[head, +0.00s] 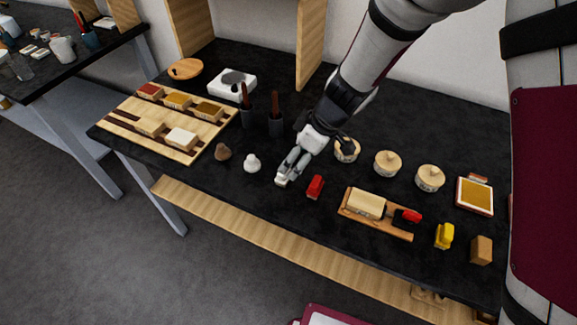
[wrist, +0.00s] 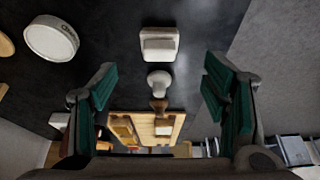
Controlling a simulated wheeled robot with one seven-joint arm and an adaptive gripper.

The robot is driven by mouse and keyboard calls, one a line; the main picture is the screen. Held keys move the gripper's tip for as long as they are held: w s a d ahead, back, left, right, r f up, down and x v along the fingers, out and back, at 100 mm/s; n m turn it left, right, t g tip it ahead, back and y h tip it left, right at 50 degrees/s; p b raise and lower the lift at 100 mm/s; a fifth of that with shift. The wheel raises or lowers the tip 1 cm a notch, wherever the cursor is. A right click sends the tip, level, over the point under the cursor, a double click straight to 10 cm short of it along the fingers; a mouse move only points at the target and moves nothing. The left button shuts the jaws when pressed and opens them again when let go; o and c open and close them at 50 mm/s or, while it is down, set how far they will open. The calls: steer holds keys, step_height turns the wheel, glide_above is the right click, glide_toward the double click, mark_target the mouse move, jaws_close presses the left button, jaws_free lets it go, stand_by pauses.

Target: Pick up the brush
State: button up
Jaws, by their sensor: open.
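My gripper (head: 286,168) points down over the black worktop, its jaws open and empty. In the wrist view its green-padded fingers (wrist: 160,78) stand wide apart at left and right. A small pale, block-like piece (wrist: 160,44) lies centred between the fingers, toward the top of the wrist view; it may be the brush, but I cannot tell for sure. In the head view the fingers largely hide it. A white knob-shaped piece (head: 252,163) and a brown one (head: 222,152) stand in a row to its left. Dark cups (head: 276,124) with upright brown handles stand behind.
A wooden board (head: 185,150) with coloured blocks lies at left. A red piece (head: 315,187) is just right of my gripper. Round lidded jars (head: 388,164) stand behind, and a wooden tray (head: 350,210) with a cream block lies further right. The worktop's front edge is close.

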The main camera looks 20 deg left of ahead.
steer(key=shift+p+x, duration=0.55)
steer(key=shift+x, duration=4)
steer(key=c, duration=1.2)
